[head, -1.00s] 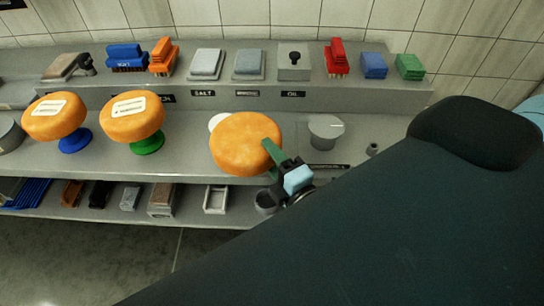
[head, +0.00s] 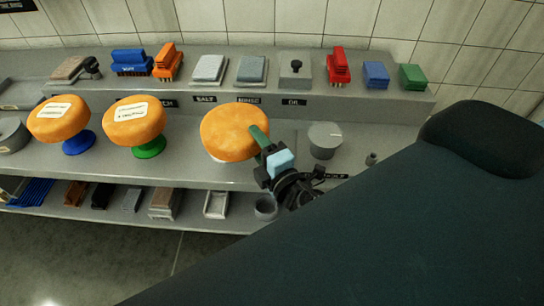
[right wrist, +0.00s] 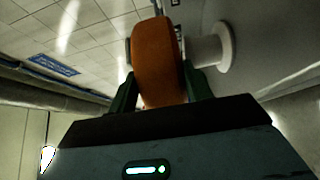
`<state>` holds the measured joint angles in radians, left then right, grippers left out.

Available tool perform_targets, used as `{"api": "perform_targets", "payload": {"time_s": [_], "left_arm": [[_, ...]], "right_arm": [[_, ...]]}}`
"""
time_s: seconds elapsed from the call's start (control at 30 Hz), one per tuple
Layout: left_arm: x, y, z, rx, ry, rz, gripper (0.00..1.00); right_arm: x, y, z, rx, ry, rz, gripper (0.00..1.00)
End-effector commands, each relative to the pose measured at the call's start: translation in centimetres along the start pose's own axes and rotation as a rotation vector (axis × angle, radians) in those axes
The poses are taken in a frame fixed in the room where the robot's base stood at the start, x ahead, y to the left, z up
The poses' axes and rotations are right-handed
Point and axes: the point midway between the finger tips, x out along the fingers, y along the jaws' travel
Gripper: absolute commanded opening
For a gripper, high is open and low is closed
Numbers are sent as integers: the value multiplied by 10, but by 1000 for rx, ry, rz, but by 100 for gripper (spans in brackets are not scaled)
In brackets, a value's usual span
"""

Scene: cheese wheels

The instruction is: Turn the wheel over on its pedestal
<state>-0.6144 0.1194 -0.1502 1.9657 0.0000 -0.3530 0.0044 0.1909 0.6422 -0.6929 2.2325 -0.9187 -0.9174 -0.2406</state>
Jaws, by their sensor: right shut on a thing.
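My right gripper (head: 259,138) is shut on an orange cheese wheel (head: 230,131) in the head view. No label shows on the face turned to the head camera. In the right wrist view the wheel (right wrist: 157,62) stands edge-on between the two fingers. A white pedestal (right wrist: 222,46) shows beside it there, its stem toward the wheel; I cannot tell whether they touch. In the head view the wheel hides nearly all of that pedestal. My left gripper is not in view.
Two labelled wheels stand to the left, one (head: 59,118) on a blue pedestal (head: 79,143), one (head: 134,120) on a green pedestal (head: 149,148). A grey round block (head: 325,140) stands right of my gripper. Brushes and blocks line the back ledge (head: 200,98).

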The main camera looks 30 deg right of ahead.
Motion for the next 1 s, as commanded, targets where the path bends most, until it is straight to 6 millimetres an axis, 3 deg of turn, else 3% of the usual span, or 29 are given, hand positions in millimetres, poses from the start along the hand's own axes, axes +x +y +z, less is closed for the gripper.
{"api": "perform_targets", "payload": {"time_s": [0.03, 0.2, 0.4, 1.0], "left_arm": [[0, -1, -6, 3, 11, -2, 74], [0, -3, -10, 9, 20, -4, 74], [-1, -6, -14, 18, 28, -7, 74], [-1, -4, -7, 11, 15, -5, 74]], "right_arm": [[12, 14, -2, 0, 1, 24, 0], [39, 27, -7, -2, 1, 23, 0], [58, 36, -10, -6, -1, 19, 0], [62, 30, -11, -6, -2, 11, 0]]}}
